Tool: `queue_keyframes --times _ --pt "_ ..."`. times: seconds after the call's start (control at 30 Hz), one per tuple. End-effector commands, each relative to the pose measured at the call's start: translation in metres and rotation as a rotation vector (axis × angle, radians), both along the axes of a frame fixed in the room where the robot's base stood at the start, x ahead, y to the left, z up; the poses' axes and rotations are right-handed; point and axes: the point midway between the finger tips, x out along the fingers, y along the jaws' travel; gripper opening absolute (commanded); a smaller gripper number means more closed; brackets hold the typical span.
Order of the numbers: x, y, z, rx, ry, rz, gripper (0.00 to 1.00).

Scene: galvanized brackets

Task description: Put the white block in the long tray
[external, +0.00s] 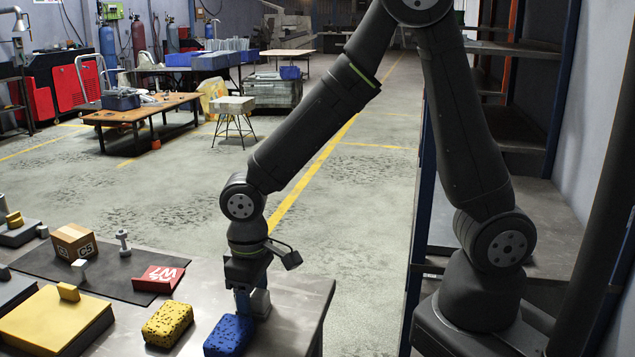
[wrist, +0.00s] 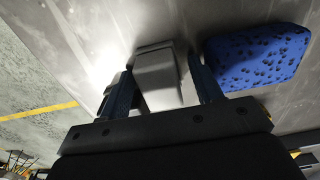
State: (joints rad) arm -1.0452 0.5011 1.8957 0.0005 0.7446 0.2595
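A small white block (external: 79,270) stands on the dark mat beside a cardboard box, far left of my gripper in the external view. My gripper (external: 247,300) points down near the table's right end, at a grey block-like piece (external: 261,303). In the wrist view the two blue fingers of my gripper (wrist: 162,85) stand apart, with the grey piece (wrist: 157,75) between them. A narrow gap seems to show at the right finger. I cannot clearly pick out a long tray; a yellow flat box (external: 50,328) and grey containers (external: 12,290) are at left.
A blue speckled sponge (external: 228,336) lies close to my gripper; it also shows in the wrist view (wrist: 258,55). A yellow sponge (external: 168,324), a red W1 piece (external: 158,279), a bolt (external: 123,243) and the cardboard box (external: 74,242) are farther left. The table edge is close at right.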

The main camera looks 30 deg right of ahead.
Motion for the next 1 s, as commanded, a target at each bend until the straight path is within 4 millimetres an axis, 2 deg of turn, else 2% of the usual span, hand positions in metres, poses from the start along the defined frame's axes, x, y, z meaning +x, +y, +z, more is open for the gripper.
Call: queue_keyframes --times 0.2,0.33,0.47,0.7,0.9,1.0 --pt "0.000 0.000 0.002 0.001 -0.001 0.000 0.59" --pt "0.000 0.001 0.014 0.004 -0.002 0.000 0.59" --pt "0.000 0.001 0.036 0.004 -0.003 0.000 0.59" --pt "0.000 0.001 0.087 0.004 -0.003 0.000 0.59" --pt "0.000 0.000 0.115 0.003 -0.001 0.000 0.59" --pt "0.000 0.000 0.122 0.001 -0.001 0.000 0.49"
